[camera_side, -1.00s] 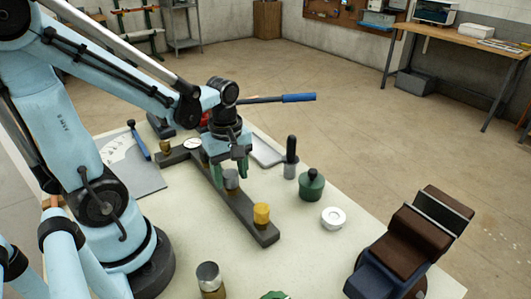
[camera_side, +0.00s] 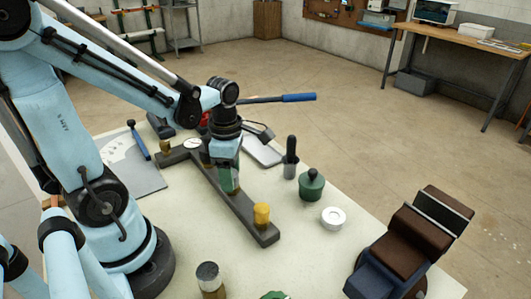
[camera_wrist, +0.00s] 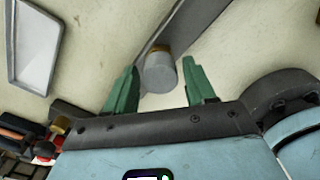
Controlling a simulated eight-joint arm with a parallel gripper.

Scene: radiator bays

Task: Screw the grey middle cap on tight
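The grey middle cap (camera_wrist: 160,76) sits on a brass-coloured neck on the dark bar (camera_side: 240,212). In the side view it is mostly hidden by my gripper (camera_side: 228,182). In the wrist view my gripper (camera_wrist: 159,68) is open. Its two green fingers stand on either side of the cap, with a gap showing on each side. The yellow cap (camera_side: 261,214) is on the near end of the bar. A bare brass-coloured neck (camera_side: 165,147) shows at the far end.
A green pot (camera_side: 312,186), a black-handled tool (camera_side: 291,157) and a white ring (camera_side: 333,217) stand right of the bar. A grey-topped cylinder (camera_side: 209,278) is at the front. A blue-handled lever (camera_side: 298,98) extends behind my gripper. A shallow tray (camera_side: 262,151) lies close by.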

